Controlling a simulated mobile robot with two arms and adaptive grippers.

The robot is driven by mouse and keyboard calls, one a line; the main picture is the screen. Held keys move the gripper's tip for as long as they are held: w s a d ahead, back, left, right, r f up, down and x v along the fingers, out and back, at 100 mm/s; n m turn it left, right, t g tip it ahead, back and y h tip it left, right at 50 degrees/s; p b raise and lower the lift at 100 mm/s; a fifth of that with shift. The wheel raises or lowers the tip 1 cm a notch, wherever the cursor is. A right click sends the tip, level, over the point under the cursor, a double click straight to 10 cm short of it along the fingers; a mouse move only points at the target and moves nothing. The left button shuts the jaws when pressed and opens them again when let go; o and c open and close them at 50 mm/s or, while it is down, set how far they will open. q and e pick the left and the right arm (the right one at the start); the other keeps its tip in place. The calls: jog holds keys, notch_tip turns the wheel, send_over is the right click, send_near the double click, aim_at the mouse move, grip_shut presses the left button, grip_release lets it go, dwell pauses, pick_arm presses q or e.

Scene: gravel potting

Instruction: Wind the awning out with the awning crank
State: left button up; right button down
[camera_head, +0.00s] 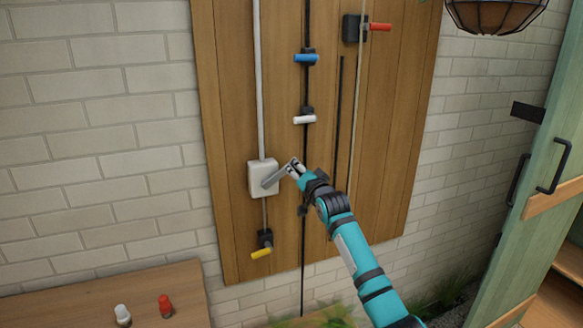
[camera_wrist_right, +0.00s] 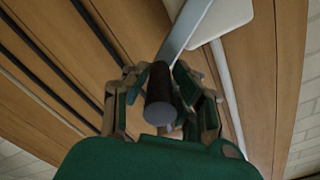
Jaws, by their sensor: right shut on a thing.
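The awning crank (camera_head: 270,181) is a grey metal arm on a white box (camera_head: 257,170) fixed to the wooden wall panel. The arm points up and to the right from the box in the head view. In the right wrist view the flat crank arm (camera_wrist_right: 184,32) runs up to the white box (camera_wrist_right: 222,18), and its dark round handle (camera_wrist_right: 160,95) lies between the fingers. My right gripper (camera_head: 294,168) is shut on this handle, with a finger on each side of it in the right wrist view (camera_wrist_right: 160,92). My left gripper is not in view. The awning itself is not in view.
Valves with blue (camera_head: 306,58), white (camera_head: 304,119), red (camera_head: 379,27) and yellow (camera_head: 261,253) handles sit on pipes around the crank. A wooden table (camera_head: 75,296) with a white and a red small item stands lower left. A green door (camera_head: 545,150) is at right.

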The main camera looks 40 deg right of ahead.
notch_tip(320, 180, down, 11)
jog(key=m+b, duration=0.1)
jog(key=m, duration=1.3)
jog(key=w+a+f+m+p, duration=0.2)
jog(key=a+f+m, duration=0.2)
jog(key=a+m, duration=0.4)
jog(key=shift+a+m, duration=0.4)
jog(key=shift+m, duration=1.4)
jog(key=shift+w+f, duration=0.1)
